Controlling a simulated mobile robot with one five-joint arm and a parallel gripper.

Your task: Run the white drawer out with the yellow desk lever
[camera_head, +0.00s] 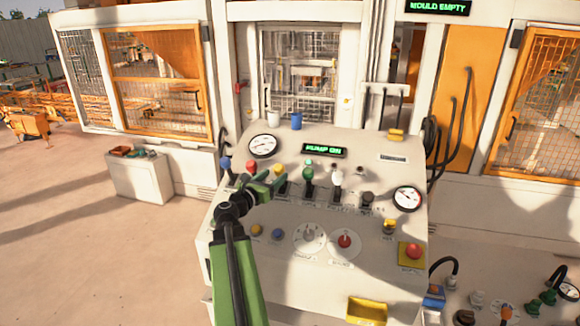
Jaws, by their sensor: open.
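My green and black gripper (266,182) is open and empty over the left part of the desk's lever row. The yellow lever (281,169) stands just beyond its fingertips, its lower part partly hidden by the fingers. I cannot tell whether they touch. A red lever (251,166) and a blue lever (225,164) stand to its left; green (308,166) and white (336,172) levers stand to its right. I cannot make out the white drawer for certain in the press behind the desk.
The pale control desk (385,280) carries gauges, dials and a red stop button (413,251). Its display (324,150) reads "PUMP ON"; the sign above (438,7) reads "MOULD EMPTY". White and blue cups (296,121) stand at its back edge. Open floor (90,260) lies left.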

